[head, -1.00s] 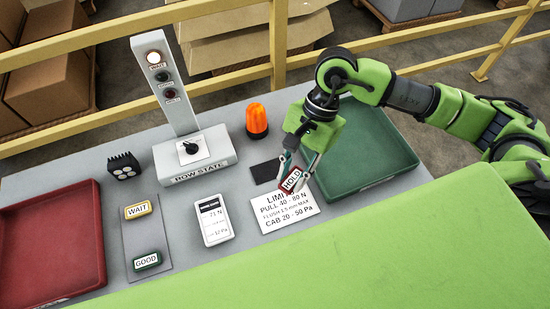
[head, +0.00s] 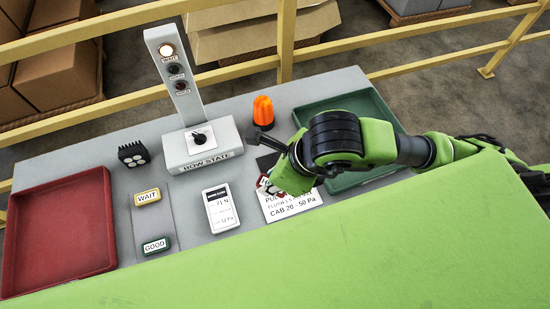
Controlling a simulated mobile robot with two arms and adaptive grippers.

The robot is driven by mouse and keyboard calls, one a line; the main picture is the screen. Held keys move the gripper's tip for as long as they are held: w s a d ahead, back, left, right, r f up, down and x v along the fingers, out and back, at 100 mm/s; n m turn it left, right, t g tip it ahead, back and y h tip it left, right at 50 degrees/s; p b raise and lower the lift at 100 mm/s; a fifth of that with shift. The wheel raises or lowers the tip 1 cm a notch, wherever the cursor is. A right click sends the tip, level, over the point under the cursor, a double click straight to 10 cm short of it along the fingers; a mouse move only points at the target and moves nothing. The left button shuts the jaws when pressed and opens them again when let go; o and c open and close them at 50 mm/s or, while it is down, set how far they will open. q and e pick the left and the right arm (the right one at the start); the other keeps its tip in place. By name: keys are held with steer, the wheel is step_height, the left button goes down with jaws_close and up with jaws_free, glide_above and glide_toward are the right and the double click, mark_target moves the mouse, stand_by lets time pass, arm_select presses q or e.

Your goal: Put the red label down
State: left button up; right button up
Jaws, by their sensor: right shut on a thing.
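The red label (head: 265,186), which read HOLD a moment ago, is mostly hidden by my right gripper. My right gripper (head: 270,188) is shut on it, over the upper left part of the white limits card (head: 293,203). I cannot tell whether the label touches the card. The yellow WAIT label (head: 148,197) and the green GOOD label (head: 155,246) lie on a grey strip (head: 151,222) at the left of the table. The strip has bare room between these two labels. My left gripper is out of view.
A red tray (head: 108,190) is at the left and a green tray (head: 383,106) at the right, partly behind my arm. A white gauge (head: 221,208), an orange beacon (head: 263,111), the row state post (head: 202,146) and a black block (head: 133,154) stand between them.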

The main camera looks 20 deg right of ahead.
steer(key=shift+w+d+f+b, duration=0.35)
steer(key=shift+w+f+b, duration=0.4)
steer(key=shift+w+f, duration=0.1)
arm_select(q)
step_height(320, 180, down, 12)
steer(key=b, duration=0.9)
arm_select(e)
steer(key=w, duration=0.2)
steer(key=p, duration=0.3)
glide_above(271, 160)
steer(key=s, duration=0.2)
steer(key=f, duration=0.6)
steer(key=shift+d+f, duration=0.3)
steer(key=shift+w+d+f, duration=0.1)
steer(key=shift+w+f, duration=0.3)
steer(key=shift+f, duration=0.15)
step_height(271, 160, down, 2)
steer(key=shift+d+f+p, duration=0.1)
steer(key=shift+f+p, duration=0.05)
steer(key=shift+p, duration=0.65)
steer(key=shift+f, duration=0.55)
steer(key=o, duration=0.8)
steer(key=shift+w, duration=0.1)
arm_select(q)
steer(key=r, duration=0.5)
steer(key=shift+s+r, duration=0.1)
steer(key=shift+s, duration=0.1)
arm_select(e)
steer(key=shift+o, duration=0.2)
